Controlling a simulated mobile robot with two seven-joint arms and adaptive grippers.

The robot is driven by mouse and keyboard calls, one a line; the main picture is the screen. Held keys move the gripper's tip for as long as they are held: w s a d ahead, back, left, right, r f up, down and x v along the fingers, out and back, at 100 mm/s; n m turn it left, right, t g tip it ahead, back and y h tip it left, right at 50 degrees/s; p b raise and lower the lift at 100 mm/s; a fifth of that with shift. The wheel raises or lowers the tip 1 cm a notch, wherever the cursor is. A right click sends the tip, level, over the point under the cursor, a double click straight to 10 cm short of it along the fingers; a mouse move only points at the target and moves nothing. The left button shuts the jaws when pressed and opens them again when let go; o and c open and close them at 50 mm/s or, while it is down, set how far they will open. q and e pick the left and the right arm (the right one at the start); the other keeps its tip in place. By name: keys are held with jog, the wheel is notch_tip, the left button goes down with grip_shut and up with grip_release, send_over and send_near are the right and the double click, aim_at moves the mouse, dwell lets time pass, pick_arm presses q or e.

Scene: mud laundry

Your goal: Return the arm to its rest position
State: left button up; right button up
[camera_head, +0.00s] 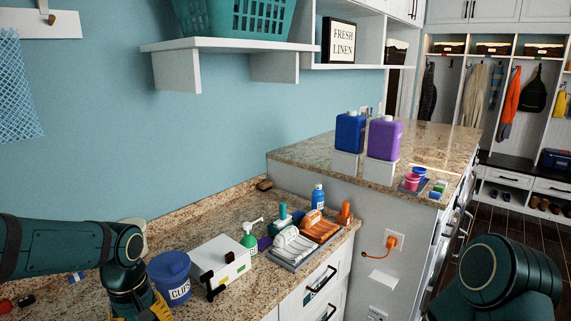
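My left arm comes in from the left over the granite counter and bends down at the wrist. My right arm shows as a dark rounded link at the lower right, in front of the floor. My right gripper is outside the picture.
A white box (218,262), a green pump bottle (249,238) and a tray (300,259) with rolled cloths crowd the lower counter (190,222). A shelf (228,45) overhangs the back wall.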

pick_arm(q)
jog(key=d+f+m+h+b, duration=0.1)
jog(key=d+f+m, duration=0.1)
jog(key=d+f, duration=0.5)
jog(key=d+f+m+h+b, duration=0.1)
jog(key=d+f+h, duration=0.15)
jog(key=f, duration=0.85)
jog(key=s+d+f+m+t, duration=0.1)
jog(key=s+d+f, duration=0.3)
jog(key=f, duration=0.2)
jog(key=s+d+f+m+t+b, duration=0.1)
jog(key=s+d+f, duration=0.3)
jog(key=f, duration=0.3)
jog(key=shift+s+f, duration=0.25)
jog(key=shift+s, duration=0.35)
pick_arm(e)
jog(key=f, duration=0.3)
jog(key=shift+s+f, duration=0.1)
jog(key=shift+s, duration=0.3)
